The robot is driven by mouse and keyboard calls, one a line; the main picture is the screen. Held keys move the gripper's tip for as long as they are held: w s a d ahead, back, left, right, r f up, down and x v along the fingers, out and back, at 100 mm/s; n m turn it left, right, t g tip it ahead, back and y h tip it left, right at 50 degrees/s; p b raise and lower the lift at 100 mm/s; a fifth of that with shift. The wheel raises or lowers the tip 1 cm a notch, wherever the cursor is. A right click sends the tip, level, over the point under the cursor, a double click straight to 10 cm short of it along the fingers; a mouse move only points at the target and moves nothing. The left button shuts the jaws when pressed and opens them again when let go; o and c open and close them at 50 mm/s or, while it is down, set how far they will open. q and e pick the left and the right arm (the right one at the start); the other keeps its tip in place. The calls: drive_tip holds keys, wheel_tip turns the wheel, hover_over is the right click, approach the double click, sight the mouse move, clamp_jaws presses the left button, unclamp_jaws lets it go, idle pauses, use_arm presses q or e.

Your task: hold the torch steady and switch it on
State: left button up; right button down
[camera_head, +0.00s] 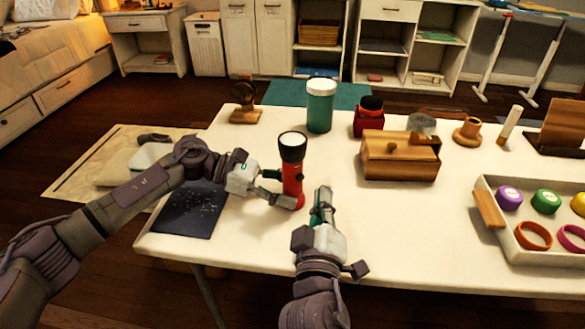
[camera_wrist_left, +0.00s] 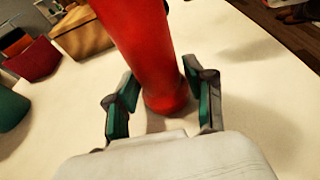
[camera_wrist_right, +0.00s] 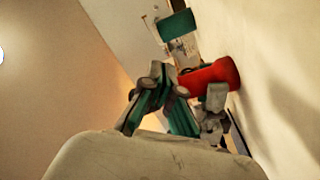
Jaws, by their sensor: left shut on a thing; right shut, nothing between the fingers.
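The red torch (camera_head: 292,182) stands upright on the white table, its black head and pale lens facing up. My left gripper (camera_head: 279,188) is shut on the lower part of its red body from the left. In the left wrist view the red body (camera_wrist_left: 150,50) rises between the two fingers. My right gripper (camera_head: 322,197) is shut and empty, just right of the torch and apart from it in the head view. The right wrist view shows its closed fingers (camera_wrist_right: 163,80) with the torch (camera_wrist_right: 212,76) beyond. I cannot make out the torch's switch.
A dark sheet (camera_head: 190,212) lies under my left arm. Behind the torch stand a teal jar (camera_head: 320,105) and a dark red container (camera_head: 368,122). A wooden box (camera_head: 400,160) and a tray (camera_head: 520,255) with colored rings are to the right. The front middle of the table (camera_head: 410,235) is clear.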

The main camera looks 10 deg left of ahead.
sight(300, 178)
use_arm(q)
drive_tip(key=shift+f, duration=0.1)
use_arm(e)
drive_tip(key=shift+w+a, duration=0.95)
drive_tip(key=shift+a, duration=0.05)
drive_tip(key=shift+w+a, duration=0.1)
idle(0.6)
drive_tip(key=shift+w+a, duration=0.2)
drive_tip(key=shift+w, duration=0.05)
drive_tip(key=shift+w+a, duration=0.2)
drive_tip(key=shift+a, duration=0.05)
idle(0.7)
drive_tip(key=shift+r, duration=0.15)
drive_tip(key=shift+s+d, duration=0.45)
drive_tip(key=shift+s, duration=0.05)
